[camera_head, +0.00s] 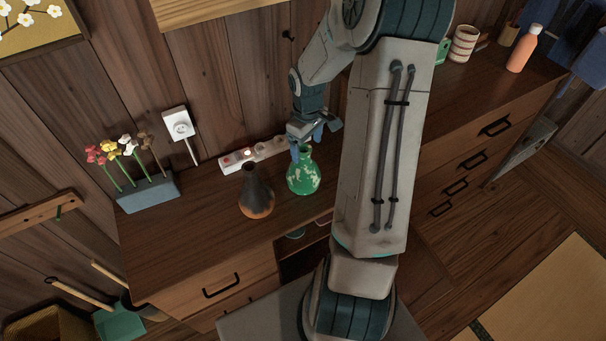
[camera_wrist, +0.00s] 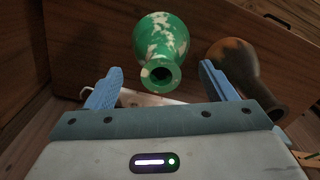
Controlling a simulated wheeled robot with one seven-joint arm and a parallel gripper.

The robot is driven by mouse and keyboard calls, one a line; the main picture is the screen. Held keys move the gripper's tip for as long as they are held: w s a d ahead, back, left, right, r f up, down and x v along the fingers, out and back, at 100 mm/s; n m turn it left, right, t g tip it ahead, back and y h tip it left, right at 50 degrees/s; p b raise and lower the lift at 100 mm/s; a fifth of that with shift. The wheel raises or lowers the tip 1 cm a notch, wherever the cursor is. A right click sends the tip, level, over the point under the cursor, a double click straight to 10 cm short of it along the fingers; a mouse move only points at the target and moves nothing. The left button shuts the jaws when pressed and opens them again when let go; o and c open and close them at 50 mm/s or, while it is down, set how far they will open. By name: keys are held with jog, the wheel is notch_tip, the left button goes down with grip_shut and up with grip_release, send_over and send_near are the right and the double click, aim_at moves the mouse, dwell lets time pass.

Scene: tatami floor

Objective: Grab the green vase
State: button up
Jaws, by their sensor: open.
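The green vase (camera_head: 304,175) with pale patches stands upright on the wooden cabinet top, close to the wall. My gripper (camera_head: 307,143) is just above its neck in the head view. In the wrist view the green vase (camera_wrist: 162,45) shows its round mouth toward me, ahead of and between the two blue fingers of my gripper (camera_wrist: 160,85). The fingers are spread apart, with nothing held between them. I cannot tell whether a finger touches the vase.
A dark brown and orange vase (camera_head: 257,192) stands close to the left of the green vase. A white power strip (camera_head: 252,154) lies behind them. A blue-grey flower holder (camera_head: 149,193) is further left. An orange bottle (camera_head: 524,48) and a striped cup (camera_head: 464,44) stand far right.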

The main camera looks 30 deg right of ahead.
aim_at(304, 154)
jog(key=f, duration=0.3)
jog(key=w+f+p, duration=0.1)
jog(key=shift+a+f, duration=0.15)
jog(key=shift+a, duration=0.15)
jog(key=shift+f, duration=0.5)
grip_shut()
